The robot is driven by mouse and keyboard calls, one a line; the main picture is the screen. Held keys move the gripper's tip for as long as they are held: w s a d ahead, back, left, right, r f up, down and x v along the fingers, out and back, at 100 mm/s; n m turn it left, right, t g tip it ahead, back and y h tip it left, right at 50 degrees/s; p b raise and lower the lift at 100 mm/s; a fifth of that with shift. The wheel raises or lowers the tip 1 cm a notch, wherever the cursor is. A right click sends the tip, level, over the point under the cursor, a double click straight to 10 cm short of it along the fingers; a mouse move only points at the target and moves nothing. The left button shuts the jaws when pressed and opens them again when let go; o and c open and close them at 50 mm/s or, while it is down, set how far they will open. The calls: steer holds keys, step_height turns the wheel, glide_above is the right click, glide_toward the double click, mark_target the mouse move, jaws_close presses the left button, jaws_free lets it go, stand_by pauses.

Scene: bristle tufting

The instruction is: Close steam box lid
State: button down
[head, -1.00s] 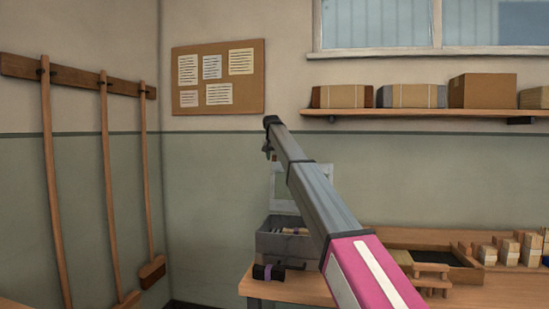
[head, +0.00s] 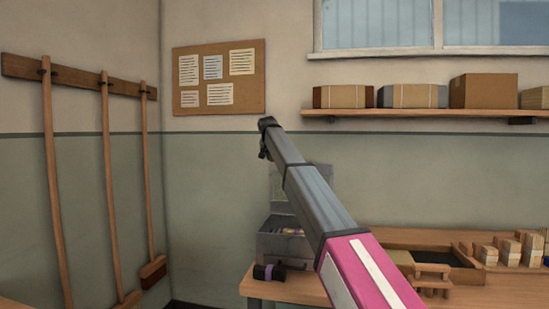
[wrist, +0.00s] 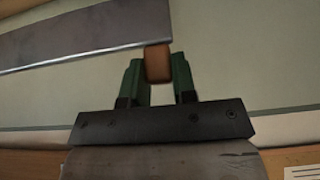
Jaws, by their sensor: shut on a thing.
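The steam box (head: 284,250) is a grey box at the left end of the bench. Its grey lid (head: 318,183) stands raised above the back of the box, partly hidden behind my arm. My gripper (head: 264,153) is small in the head view, high at the lid's upper left. In the wrist view, the green fingers of my gripper (wrist: 157,66) are shut on a brown wooden handle (wrist: 158,60). A grey panel (wrist: 90,36), which looks like the lid, crosses the top left beside the handle. Part of the box opening shows, with some contents inside.
A dark roll with a purple band (head: 268,272) lies at the bench's front left, before the box. A dark tray (head: 455,272) and several wooden blocks (head: 508,250) stand to the right on the bench (head: 300,290). Brooms hang on the left wall.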

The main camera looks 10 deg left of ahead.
steer(key=s+f+t, duration=0.3)
steer(key=s+t, duration=0.2)
steer(key=s, duration=0.7)
steer(key=t, duration=0.5)
glide_above(259, 232)
steer(key=s, duration=0.2)
step_height(259, 232, down, 15)
steer(key=shift+s+f, duration=0.3)
steer(key=shift+f, duration=1.35)
steer(key=shift+s+f, duration=0.3)
steer(key=shift+f, duration=1.3)
steer(key=shift+s+f, duration=0.3)
steer(key=shift+f, duration=1.35)
steer(key=c, duration=1)
jaws_free()
steer(key=shift+o, duration=0.4)
steer(key=shift+s+r, duration=0.1)
